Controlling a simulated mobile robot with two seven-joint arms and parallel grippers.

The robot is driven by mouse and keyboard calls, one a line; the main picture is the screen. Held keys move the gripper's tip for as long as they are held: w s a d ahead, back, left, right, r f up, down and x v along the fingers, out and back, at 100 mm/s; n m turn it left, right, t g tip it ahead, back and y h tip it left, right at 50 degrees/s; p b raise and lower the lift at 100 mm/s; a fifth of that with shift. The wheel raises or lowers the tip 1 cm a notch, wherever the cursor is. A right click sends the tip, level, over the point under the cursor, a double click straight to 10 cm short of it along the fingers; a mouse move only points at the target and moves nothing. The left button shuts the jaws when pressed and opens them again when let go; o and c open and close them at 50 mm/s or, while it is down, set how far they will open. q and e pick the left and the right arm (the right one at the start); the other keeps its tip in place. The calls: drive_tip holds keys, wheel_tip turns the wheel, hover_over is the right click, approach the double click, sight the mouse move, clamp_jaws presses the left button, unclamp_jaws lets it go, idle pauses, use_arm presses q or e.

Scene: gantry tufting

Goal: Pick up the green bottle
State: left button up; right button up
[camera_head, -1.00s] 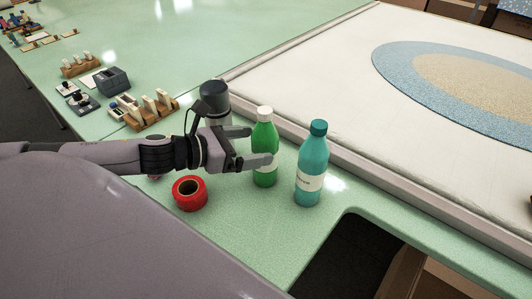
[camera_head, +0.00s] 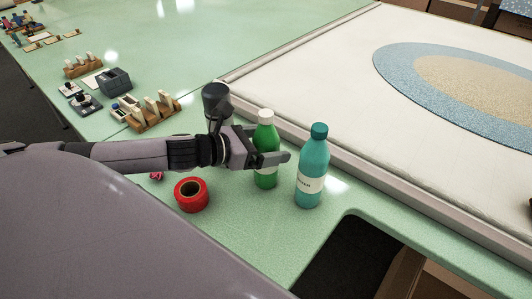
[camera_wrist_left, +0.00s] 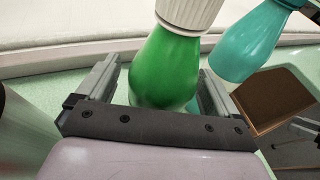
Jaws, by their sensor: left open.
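The green bottle (camera_head: 265,137) with a white cap stands upright on the pale green table. My left gripper (camera_head: 274,157) is open, with its fingers around the bottle's upper body. In the left wrist view the green bottle (camera_wrist_left: 168,68) stands between the two fingers of the left gripper (camera_wrist_left: 162,88), and small gaps show beside it. Part of the bottle is hidden behind a finger in the head view. My right gripper is not in view.
A teal bottle (camera_head: 312,168) stands close on the right, near the fingertips. A red tape roll (camera_head: 191,194) lies in front of my left arm. A dark-topped grey container (camera_head: 216,97) stands behind the gripper. A raised frame edge (camera_head: 299,123) runs behind the bottles.

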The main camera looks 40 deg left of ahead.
use_arm(q)
drive_tip(key=shift+w+d+f, duration=0.25)
drive_tip(key=shift+w+d, duration=0.1)
drive_tip(key=shift+w, duration=0.25)
drive_tip(key=c, duration=1.5)
drive_tip(key=shift+o, duration=0.2)
drive_tip(key=shift+r, duration=0.1)
drive_tip(key=shift+r, duration=0.15)
